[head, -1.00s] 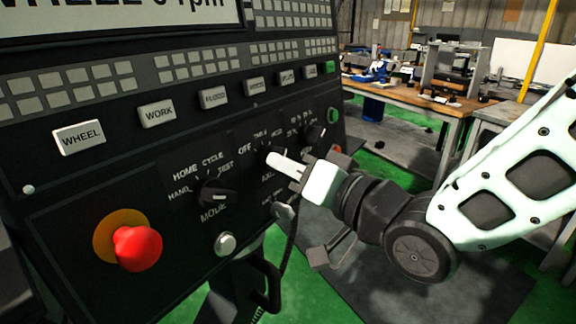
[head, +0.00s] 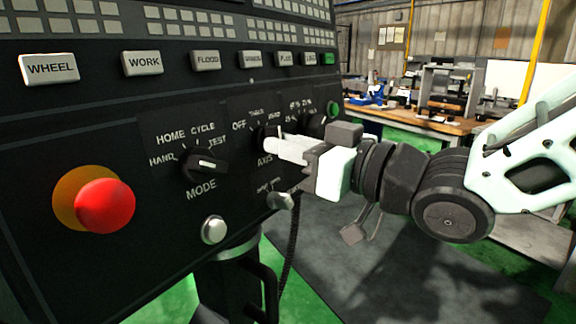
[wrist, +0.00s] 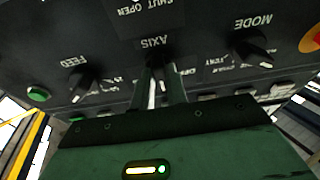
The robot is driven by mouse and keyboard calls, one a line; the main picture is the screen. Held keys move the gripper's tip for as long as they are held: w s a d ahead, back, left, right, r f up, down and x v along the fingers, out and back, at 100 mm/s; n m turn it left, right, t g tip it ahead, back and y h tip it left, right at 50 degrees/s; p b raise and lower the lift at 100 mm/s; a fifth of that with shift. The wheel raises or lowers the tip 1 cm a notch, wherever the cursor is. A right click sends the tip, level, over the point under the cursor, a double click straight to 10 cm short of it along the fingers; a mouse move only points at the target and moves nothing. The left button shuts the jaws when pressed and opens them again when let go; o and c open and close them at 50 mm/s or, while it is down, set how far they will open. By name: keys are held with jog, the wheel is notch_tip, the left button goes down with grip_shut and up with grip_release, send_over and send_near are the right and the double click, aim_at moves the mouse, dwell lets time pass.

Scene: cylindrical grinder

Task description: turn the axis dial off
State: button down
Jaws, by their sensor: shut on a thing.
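The axis dial (head: 267,137) is a black knob on the dark control panel, with OFF printed at its upper left and AXIS below it. My gripper (head: 270,145) reaches it from the right, and its fingers mostly cover the knob in the head view. In the wrist view, upside down, the two fingers of my gripper (wrist: 162,72) are on either side of the axis dial (wrist: 156,60), just beside the AXIS label. They are shut on the knob. Which mark the dial points to is hidden by the fingers.
The mode dial (head: 205,164) is left of the axis dial, and the feed dial (wrist: 84,82) is on its other side. A red emergency button (head: 105,205) sits at lower left. A silver knob (head: 214,229) and a small lever (head: 281,201) are below the dials.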

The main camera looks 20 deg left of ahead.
jog(key=n+g+b, duration=0.1)
jog(key=n+b, duration=0.1)
jog(key=n, duration=0.2)
jog(key=shift+w+f, duration=0.15)
jog(key=shift+w+n+g+b, duration=0.1)
jog(key=shift+n+g+b, duration=0.7)
jog(key=shift+n, duration=1.7)
jog(key=shift+r+n, duration=0.2)
jog(key=shift+n, duration=0.1)
jog(key=c, duration=1.4)
grip_release()
jog(key=shift+d, duration=0.15)
jog(key=s+d, duration=0.3)
jog(key=d, duration=1.4)
